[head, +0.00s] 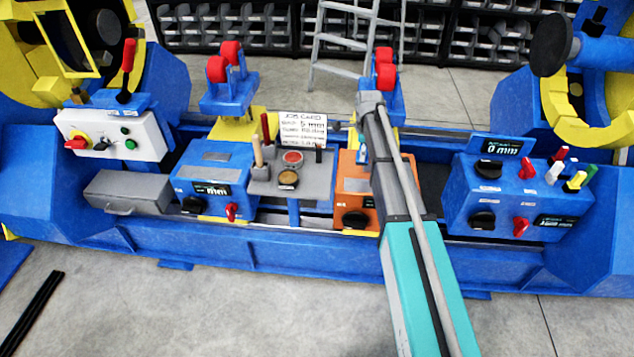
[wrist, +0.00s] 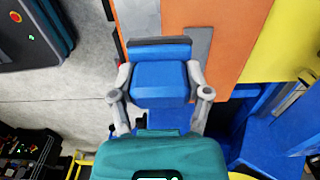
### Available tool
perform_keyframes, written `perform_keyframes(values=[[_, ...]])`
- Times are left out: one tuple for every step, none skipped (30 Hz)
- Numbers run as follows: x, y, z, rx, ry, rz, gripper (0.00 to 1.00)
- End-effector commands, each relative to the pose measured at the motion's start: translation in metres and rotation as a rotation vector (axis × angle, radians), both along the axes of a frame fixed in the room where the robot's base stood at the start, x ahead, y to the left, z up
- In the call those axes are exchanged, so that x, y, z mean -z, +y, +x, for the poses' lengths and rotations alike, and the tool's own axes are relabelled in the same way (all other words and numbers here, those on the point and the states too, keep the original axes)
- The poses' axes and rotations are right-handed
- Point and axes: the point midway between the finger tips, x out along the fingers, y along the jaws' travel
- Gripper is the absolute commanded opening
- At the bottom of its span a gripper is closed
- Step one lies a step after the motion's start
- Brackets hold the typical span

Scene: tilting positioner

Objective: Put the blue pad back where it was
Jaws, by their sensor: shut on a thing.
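The blue pad (wrist: 160,80) is a small block with a darker blue and grey strip along its far edge in the wrist view. My gripper (wrist: 160,70) is shut on it, one grey finger on each side. The pad is in front of the orange box (wrist: 231,38), over the box's edge as I see it; I cannot tell whether they touch. In the head view the orange box (head: 354,205) stands at the middle of the blue frame, partly behind my arm. My gripper and the pad are mostly hidden by my arm there.
A job card (head: 303,131) stands behind. Red rollers (head: 231,48) rise behind on both sides. Another blue control box (head: 515,200) is at the right.

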Motion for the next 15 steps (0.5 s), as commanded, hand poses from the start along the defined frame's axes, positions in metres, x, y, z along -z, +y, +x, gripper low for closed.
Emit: perform_keyframes(values=[[0.0,0.0,0.0,0.0,0.0,0.0,0.24],[0.0,0.0,0.0,0.0,0.0,0.0,0.24],[0.0,0.0,0.0,-0.001,0.0,0.0,0.24],[0.0,0.001,0.0,-0.001,0.0,0.0,0.24],[0.0,0.001,0.0,-0.001,0.0,0.0,0.24],[0.0,0.001,0.0,-0.002,0.0,0.0,0.24],[0.0,0.002,0.0,-0.002,0.0,0.0,0.24],[0.0,0.002,0.0,-0.002,0.0,0.0,0.24],[0.0,0.002,-0.001,-0.003,0.0,0.0,0.24],[-0.001,0.003,-0.002,-0.003,0.0,0.0,0.24],[-0.001,0.004,-0.003,-0.004,0.0,0.0,0.24],[-0.002,0.007,-0.006,-0.004,0.0,0.0,0.24],[-0.003,0.009,-0.009,-0.004,0.0,0.0,0.24],[-0.004,0.011,-0.013,-0.004,0.0,0.0,0.24],[-0.006,0.015,-0.019,-0.005,0.0,0.0,0.24]])
